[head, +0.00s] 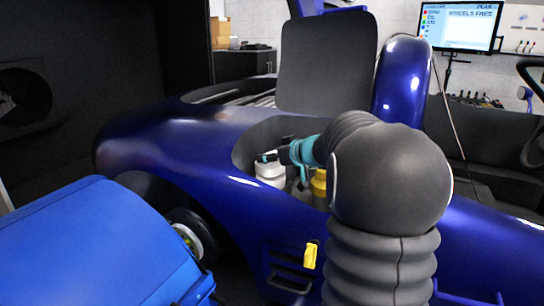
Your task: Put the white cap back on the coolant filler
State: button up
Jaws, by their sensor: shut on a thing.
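My gripper (267,158), dark with teal parts, reaches left into the opening in the blue car body. It is shut on the white cap, which is mostly hidden by the fingers. A white coolant reservoir (271,175) stands in the opening directly below the fingertips. Its filler neck is hidden, so I cannot tell whether the cap touches it or sits just above it.
A yellow-capped container (319,184) stands right of the reservoir, close under my wrist. The blue car body (190,150) surrounds the opening. A raised dark panel (325,65) stands behind. A blue machine cover (90,245) fills the lower left. A yellow tag (310,255) hangs on the car's side.

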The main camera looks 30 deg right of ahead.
jog(key=o, duration=1.2)
jog(key=shift+f, duration=0.1)
jog(key=shift+c, duration=0.2)
jog(key=shift+r, duration=0.2)
jog(key=p+v, duration=0.1)
jog(key=v, duration=1.1)
jog(key=shift+p, duration=0.35)
jog(key=s+a+r+m+t+h, duration=0.2)
jog(key=s+a+r+m+h, duration=0.3)
jog(key=h, duration=0.3)
jog(key=s+a+f+n+g+y, duration=0.1)
jog(key=s+a+f+g, duration=0.3)
jog(key=s+a+f, duration=0.4)
jog(key=s+a+f+n+g+y, duration=0.1)
jog(key=s+a+f+g+y, duration=0.2)
jog(key=s, duration=1.1)
jog(key=a+f+g, duration=0.2)
jog(key=a+f, duration=0.2)
jog(key=a, duration=0.2)
jog(key=shift+f+g, duration=0.3)
jog(key=shift+f, duration=0.1)
